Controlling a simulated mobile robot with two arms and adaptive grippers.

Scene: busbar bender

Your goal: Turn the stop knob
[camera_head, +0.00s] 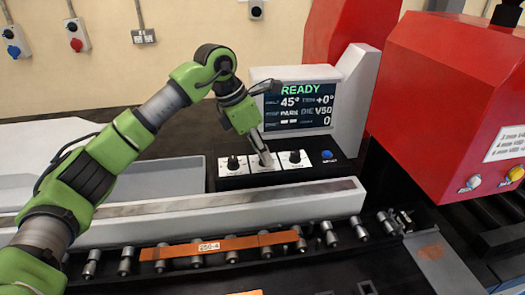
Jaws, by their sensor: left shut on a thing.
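A black control panel (210,184) carries three knobs on white label plates. The left knob (233,163) and the right knob (295,157) are black and stand free. My left gripper (265,158) reaches down to the middle plate and is shut on the middle knob, which its fingers mostly hide. The plate labels are too small to read, so I cannot tell from them which knob is the stop knob. My right gripper is not in view.
A screen (304,120) behind the knobs reads READY, 45° and +0°. A blue button (327,155) sits right of them. In front run a grey rail (330,199) and rollers bearing a copper bar (225,244). A red machine housing (440,95) stands at right.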

